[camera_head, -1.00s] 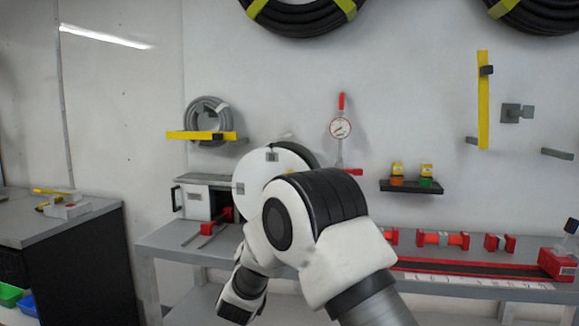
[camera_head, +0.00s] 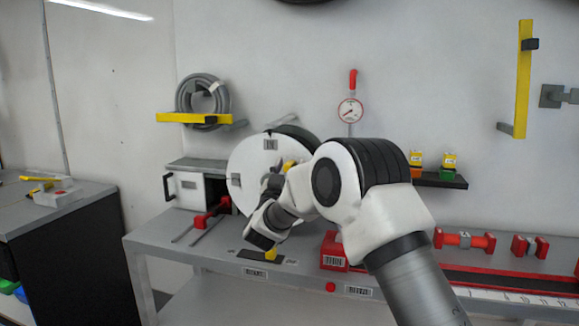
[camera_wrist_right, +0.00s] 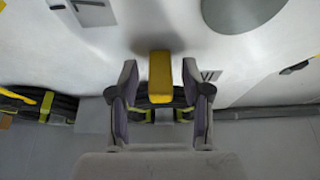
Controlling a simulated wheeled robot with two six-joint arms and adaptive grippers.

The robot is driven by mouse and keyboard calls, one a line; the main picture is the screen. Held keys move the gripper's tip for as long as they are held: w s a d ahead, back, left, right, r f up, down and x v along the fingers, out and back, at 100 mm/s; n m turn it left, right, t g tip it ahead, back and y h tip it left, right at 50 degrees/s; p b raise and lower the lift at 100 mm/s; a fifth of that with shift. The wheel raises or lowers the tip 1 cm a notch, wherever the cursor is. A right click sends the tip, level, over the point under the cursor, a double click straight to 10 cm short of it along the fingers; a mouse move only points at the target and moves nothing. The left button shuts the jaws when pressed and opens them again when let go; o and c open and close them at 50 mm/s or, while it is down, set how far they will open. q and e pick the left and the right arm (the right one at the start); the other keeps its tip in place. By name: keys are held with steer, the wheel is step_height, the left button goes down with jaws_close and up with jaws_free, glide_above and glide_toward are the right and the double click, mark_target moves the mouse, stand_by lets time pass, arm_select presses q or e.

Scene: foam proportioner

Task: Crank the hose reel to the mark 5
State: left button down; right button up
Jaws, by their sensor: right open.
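The hose reel (camera_head: 250,165) stands on the bench, its round white face toward me with small grey labels. I cannot read a mark 5 on it. A yellow handle (camera_head: 288,166) shows at the reel's right part, partly hidden by my right arm. In the right wrist view the yellow handle (camera_wrist_right: 160,90) lies between the two fingers of my right gripper (camera_wrist_right: 160,68). The fingers are open, with a gap on each side of the handle. In the head view my right gripper (camera_head: 275,183) is in front of the reel face, partly hidden by the arm. My left gripper is not in view.
A white box (camera_head: 196,190) and a red tool (camera_head: 205,215) are left of the reel on the bench (camera_head: 150,245). A pressure gauge (camera_head: 350,110) hangs on the wall. A red block (camera_head: 332,252) and red fittings (camera_head: 465,240) lie to the right.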

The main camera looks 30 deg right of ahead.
steer(key=shift+a+r, duration=0.1)
steer(key=shift+r, duration=0.1)
steer(key=shift+c, duration=0.4)
jaws_close()
steer(key=shift+f, duration=0.15)
step_height(320, 180, down, 13)
steer(key=m+g+b, duration=0.9)
steer(key=m+b, duration=0.1)
steer(key=m, duration=1.3)
steer(key=shift+w+r+b, duration=0.15)
steer(key=shift+r+b, duration=0.05)
steer(key=shift+b, duration=0.2)
